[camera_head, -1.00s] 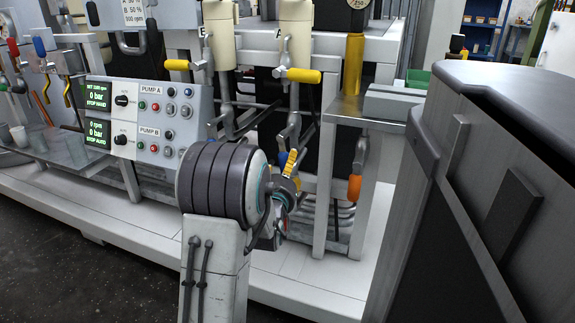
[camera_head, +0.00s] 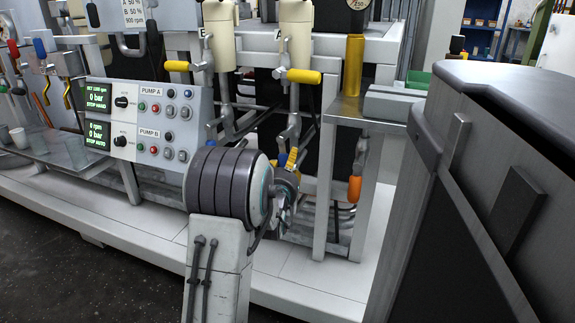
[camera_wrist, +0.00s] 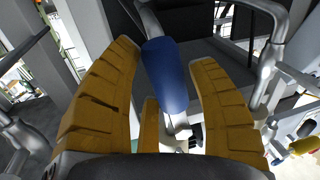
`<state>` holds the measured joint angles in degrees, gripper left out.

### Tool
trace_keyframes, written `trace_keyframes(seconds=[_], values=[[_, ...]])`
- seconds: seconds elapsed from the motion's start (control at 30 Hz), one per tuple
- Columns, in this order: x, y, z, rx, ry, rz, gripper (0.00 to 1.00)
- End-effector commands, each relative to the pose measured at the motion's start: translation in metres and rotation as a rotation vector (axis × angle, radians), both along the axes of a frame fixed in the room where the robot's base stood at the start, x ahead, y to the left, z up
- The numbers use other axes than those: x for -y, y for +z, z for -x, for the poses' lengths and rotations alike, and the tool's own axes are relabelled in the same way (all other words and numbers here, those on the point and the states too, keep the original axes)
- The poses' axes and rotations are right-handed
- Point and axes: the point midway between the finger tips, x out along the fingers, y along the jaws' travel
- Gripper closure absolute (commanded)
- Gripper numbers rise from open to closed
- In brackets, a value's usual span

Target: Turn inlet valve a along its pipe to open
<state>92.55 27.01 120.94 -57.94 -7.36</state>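My gripper (camera_wrist: 166,62) has yellow-brown ribbed finger pads. They stand apart on either side of a blue valve handle (camera_wrist: 165,75) in the wrist view. The handle lies lengthwise between the pads, close to both; I cannot tell whether they touch it. A metal stem shows below the handle. In the head view my gripper (camera_head: 291,160) is partly hidden behind my arm, low under the pipe below label A.
Yellow valve handles (camera_head: 305,76) and (camera_head: 176,65) sit higher on the two pipes. An orange handle (camera_head: 355,188) hangs to the right. The pump control panel (camera_head: 150,125) stands left. A large grey cabinet (camera_head: 470,200) fills the right. Grey pipes (camera_wrist: 268,60) run close to the right finger.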

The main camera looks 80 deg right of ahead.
Motion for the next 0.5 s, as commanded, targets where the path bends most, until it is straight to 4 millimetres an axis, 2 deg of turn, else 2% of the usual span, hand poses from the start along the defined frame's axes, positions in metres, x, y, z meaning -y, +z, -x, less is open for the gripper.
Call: trace_keyframes(seconds=[0.07,0.5], values=[[-0.0001,0.0,0.0,0.0,0.0,0.0,0.55],[-0.0002,0.0001,0.0,0.0,0.0,0.0,0.94]])
